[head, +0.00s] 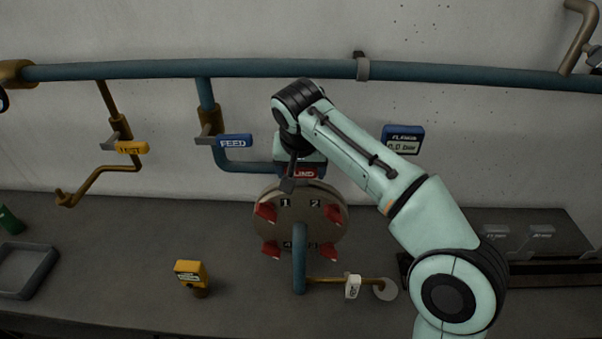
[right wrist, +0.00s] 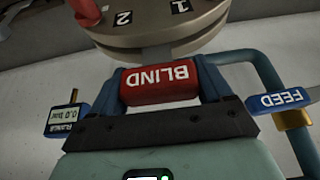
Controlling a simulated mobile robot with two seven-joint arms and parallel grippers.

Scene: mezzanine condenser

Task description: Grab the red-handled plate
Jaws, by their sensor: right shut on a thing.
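The red handle marked BLIND (head: 301,173) shows at the top edge of a round grey-brown flange (head: 295,225). In the right wrist view, the red handle (right wrist: 160,84) lies between the two fingers of my right gripper (right wrist: 162,92), which is shut on it. In the head view my right gripper (head: 299,171) reaches down to the handle from above, partly hiding it. The plate belonging to the handle is mostly hidden, and I cannot tell it apart from the flange. My left gripper is not in view.
Several red clamps (head: 265,212) sit around the numbered flange. A blue pipe (head: 240,70) runs along the wall. A blue FEED tag (head: 235,140) and yellow tag (head: 131,147) hang left. A yellow device (head: 190,273), a grey tray (head: 25,270) and a white tag (head: 352,286) are at the bench.

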